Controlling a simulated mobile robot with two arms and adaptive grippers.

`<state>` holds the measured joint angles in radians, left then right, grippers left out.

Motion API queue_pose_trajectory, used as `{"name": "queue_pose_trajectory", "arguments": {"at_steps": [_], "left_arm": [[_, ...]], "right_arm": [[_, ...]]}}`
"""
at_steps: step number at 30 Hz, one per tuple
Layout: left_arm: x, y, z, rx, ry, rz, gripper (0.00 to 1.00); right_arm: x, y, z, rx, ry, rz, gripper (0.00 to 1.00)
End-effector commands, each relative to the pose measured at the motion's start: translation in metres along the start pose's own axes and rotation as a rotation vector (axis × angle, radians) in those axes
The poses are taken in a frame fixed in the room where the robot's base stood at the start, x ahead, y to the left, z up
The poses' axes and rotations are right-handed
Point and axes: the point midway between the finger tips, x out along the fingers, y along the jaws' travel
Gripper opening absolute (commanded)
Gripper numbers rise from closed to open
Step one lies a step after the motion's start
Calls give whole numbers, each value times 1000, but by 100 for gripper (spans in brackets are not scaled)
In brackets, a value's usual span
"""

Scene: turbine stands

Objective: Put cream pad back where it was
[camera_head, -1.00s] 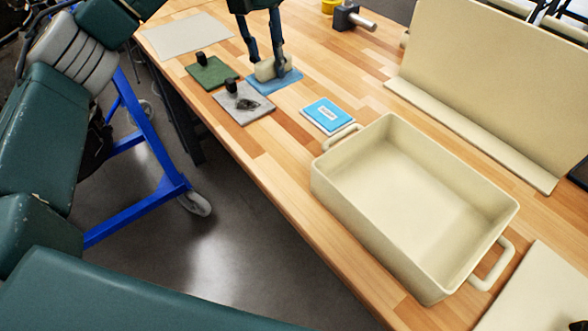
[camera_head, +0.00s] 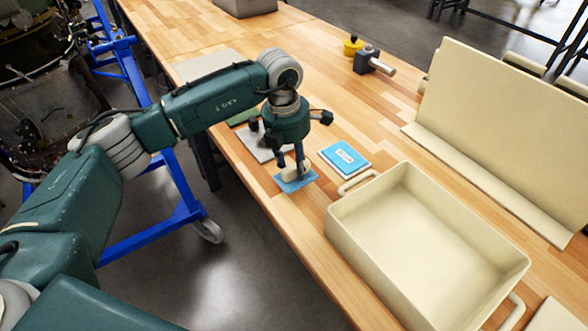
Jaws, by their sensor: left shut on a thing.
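The cream pad (camera_head: 288,164) is a small block with a flat blue sheet (camera_head: 293,184) under it. My left gripper (camera_head: 292,168) points down and is shut on the cream block. The blue sheet is near the table's front edge, to the lower left of a blue booklet. I cannot tell whether it touches the wood. Behind my wrist lies a grey pad (camera_head: 270,153), partly hidden. A green pad (camera_head: 242,117) also shows only in part. My right gripper is out of view.
A blue booklet (camera_head: 345,158) lies to the right of my gripper. A large cream tray (camera_head: 425,235) with handles fills the right front. A beige flat sheet (camera_head: 200,67) lies beyond my forearm. A tall cream panel (camera_head: 510,135) stands at the right. Wood is clear behind the booklet.

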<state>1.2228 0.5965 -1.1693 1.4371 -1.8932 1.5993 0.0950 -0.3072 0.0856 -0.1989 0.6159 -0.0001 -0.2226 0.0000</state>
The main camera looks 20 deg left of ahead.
Motion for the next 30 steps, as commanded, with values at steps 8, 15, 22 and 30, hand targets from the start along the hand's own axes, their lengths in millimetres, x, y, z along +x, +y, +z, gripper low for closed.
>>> {"name": "queue_pose_trajectory", "arguments": {"at_steps": [8,15,22,30], "left_arm": [[28,0,-3,0,0,-1,9],[31,0,-4,0,1,0,9],[31,0,-4,0,1,-1,49],[26,0,-3,0,1,0,49]], "right_arm": [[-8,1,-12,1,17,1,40],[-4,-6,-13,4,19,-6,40],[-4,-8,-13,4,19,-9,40],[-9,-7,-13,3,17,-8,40]]}}
